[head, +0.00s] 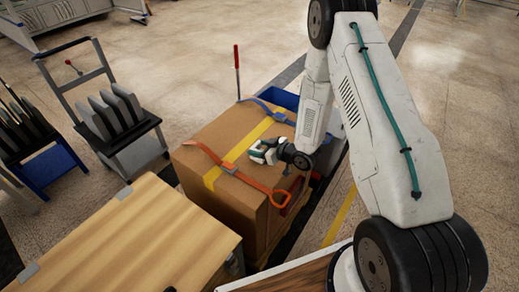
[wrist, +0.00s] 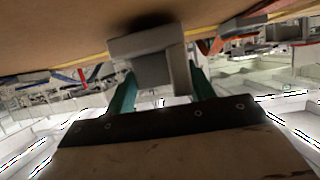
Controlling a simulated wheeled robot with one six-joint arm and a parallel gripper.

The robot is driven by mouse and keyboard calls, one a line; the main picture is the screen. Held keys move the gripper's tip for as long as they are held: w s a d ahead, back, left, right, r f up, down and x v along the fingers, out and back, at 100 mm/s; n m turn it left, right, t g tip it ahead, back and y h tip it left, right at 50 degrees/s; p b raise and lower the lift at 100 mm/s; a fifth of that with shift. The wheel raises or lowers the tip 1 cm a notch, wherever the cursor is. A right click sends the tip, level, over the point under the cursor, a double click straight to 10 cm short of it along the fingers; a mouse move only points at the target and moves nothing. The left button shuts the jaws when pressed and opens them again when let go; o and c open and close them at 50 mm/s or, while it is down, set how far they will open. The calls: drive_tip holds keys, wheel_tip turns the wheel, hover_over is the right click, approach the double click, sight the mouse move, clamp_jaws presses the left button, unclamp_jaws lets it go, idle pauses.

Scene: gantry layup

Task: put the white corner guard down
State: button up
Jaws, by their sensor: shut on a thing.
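The white corner guard (wrist: 150,60) shows in the wrist view as a pale grey, angled block between the two green fingers of my gripper (wrist: 160,82). In the head view my gripper (head: 262,151) is over the top of the large cardboard box (head: 225,130), beside the yellow tape and between the orange strap (head: 247,179) and the blue strap (head: 270,110). In the wrist view the guard is close to the box's brown surface; I cannot tell whether it touches. In the head view the guard is small and partly hidden by the gripper.
A wooden crate (head: 130,235) with grey corner pieces stands at front left. A grey cart (head: 135,150) with upright panels and a blue-based rack (head: 45,165) are farther left. A blue bin (head: 278,98) and a red-handled post (head: 237,68) are behind the box.

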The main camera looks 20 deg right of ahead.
drive_tip(key=shift+f, duration=0.25)
drive_tip(key=shift+f, duration=0.1)
drive_tip(key=o, duration=0.9)
drive_tip(key=shift+o, duration=0.2)
